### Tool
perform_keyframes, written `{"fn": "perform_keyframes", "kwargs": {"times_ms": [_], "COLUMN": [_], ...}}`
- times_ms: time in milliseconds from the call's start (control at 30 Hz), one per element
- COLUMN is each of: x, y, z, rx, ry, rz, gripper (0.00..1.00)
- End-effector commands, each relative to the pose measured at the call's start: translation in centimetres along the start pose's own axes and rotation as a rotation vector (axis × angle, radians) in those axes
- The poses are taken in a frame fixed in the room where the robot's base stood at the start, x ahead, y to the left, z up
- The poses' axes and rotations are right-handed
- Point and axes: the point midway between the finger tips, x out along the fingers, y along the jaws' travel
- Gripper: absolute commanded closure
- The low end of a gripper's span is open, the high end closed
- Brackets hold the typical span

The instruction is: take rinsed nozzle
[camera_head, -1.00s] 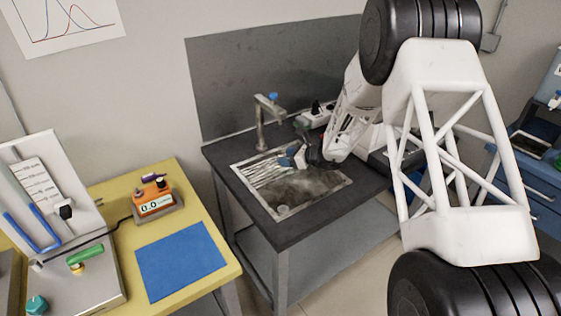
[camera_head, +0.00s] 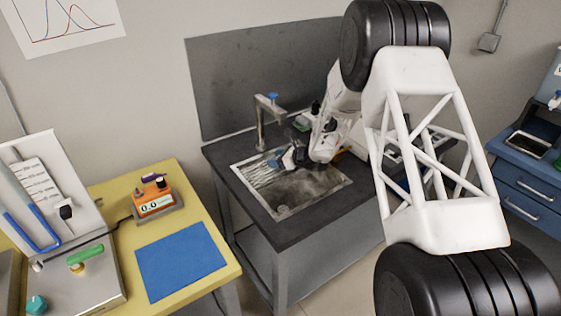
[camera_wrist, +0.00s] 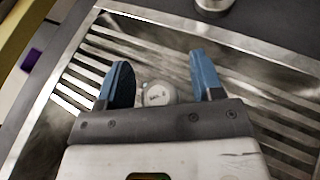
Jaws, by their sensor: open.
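A small pale grey, round-topped piece, likely the nozzle (camera_wrist: 157,93), shows in the wrist view with blurred lettering on its top. It lies between the two blue fingers of my gripper (camera_wrist: 158,72), close to the palm. The fingers are apart, and I cannot tell whether either touches it. In the head view my gripper (camera_head: 281,160) is over the back left part of the sink (camera_head: 317,203), by the ribbed drain area. The nozzle cannot be made out in that view.
A tap (camera_head: 261,122) with a blue top stands behind the sink. A yellow table (camera_head: 215,262) at left holds a blue mat (camera_head: 180,262) and an orange meter (camera_head: 154,203). Blue drawers (camera_head: 530,197) stand at right.

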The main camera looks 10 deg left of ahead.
Motion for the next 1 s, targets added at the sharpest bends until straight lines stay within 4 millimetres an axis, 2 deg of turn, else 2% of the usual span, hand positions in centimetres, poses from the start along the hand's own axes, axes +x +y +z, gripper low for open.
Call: {"fn": "perform_keyframes", "kwargs": {"times_ms": [200, 500, 600, 1000], "x": [-0.01, -0.02, -0.02, -0.23], "y": [0.0, 0.0, -0.01, -0.02], "z": [-0.01, -0.02, 0.0, 0.54], "rx": [0.0, 0.0, 0.0, 0.0], "ry": [0.0, 0.0, 0.0, -0.001], "rz": [0.0, 0.0, 0.0, 0.0], "gripper": [0.41, 0.87, 0.97, 0.97]}}
